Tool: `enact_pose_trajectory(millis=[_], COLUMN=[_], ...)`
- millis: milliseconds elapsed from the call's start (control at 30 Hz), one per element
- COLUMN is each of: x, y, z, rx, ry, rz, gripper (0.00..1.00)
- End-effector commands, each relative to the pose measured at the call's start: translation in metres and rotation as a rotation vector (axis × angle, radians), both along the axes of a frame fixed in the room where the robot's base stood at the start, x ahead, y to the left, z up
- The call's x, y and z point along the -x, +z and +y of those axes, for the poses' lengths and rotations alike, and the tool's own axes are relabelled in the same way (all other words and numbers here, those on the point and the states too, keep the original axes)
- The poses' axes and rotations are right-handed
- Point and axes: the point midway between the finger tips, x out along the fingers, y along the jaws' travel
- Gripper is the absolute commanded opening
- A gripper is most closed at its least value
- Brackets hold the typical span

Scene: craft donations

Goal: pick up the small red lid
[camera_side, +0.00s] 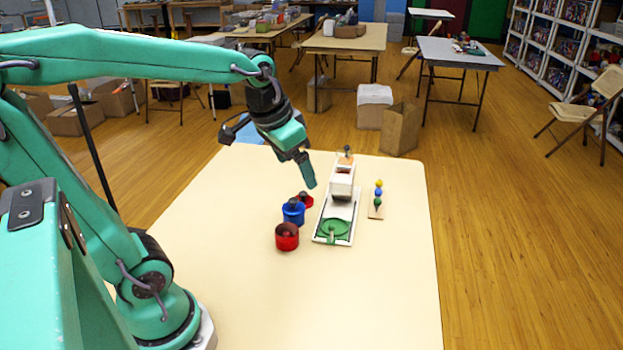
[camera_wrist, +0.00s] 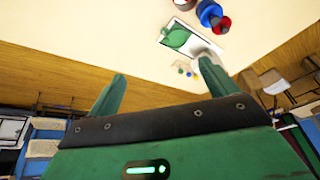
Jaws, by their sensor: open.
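The small red lid (camera_side: 306,201) with a dark knob lies on the cream table, behind the blue container. In the wrist view the lid (camera_wrist: 224,26) is near the top, beside the blue container. My gripper (camera_side: 306,172) is above the table, a little behind the lid in the side view and apart from it. In the wrist view my gripper (camera_wrist: 160,85) has its green fingers spread with nothing between them.
A blue container (camera_side: 293,214) with a dark knob and a red cup (camera_side: 287,238) stand in front of the lid. A white tray (camera_side: 323,232) with a green disc is on the right. A peg stand with coloured balls (camera_side: 378,195) stands further right. The table's left is clear.

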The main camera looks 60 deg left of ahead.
Motion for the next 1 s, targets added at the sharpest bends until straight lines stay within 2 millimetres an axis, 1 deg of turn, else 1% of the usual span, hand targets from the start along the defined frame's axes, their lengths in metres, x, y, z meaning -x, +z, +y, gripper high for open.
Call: enact_pose_trajectory(millis=[33,267,567,767,1000], x=[-0.010,-0.048,-0.092,-0.117,-0.139], y=[-0.002,-0.013,-0.040,-0.068,-0.109], z=[0.007,0.036,0.082,0.115,0.159], rx=[-0.002,-0.010,-0.009,-0.002,0.016], ry=[0.005,0.008,0.010,0.009,0.007], rz=[0.018,0.081,0.162,0.215,0.278], gripper=[0.85,0.85,0.85,0.85,0.85])
